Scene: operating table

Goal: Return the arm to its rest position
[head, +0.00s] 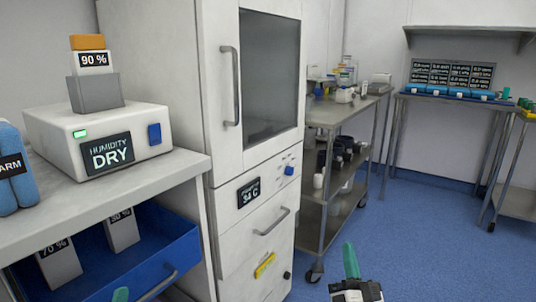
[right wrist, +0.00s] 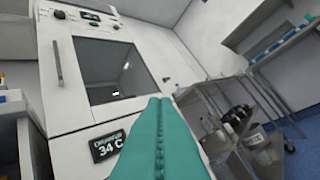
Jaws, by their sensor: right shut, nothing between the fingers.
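My right gripper (head: 351,262) shows at the bottom of the head view, in front of the blue floor and apart from any furniture. In the right wrist view its two green fingers (right wrist: 158,125) lie together, shut with nothing between them. Only a green fingertip of my left gripper (head: 120,294) shows at the bottom edge of the head view, left of centre, so its jaws cannot be judged.
A white cabinet (head: 215,95) with a 34 C display stands in the middle. A humidity unit (head: 95,135) sits on the left counter above an open blue drawer (head: 180,255). A steel cart (head: 335,115) and tables stand behind. Floor (head: 420,240) at right is clear.

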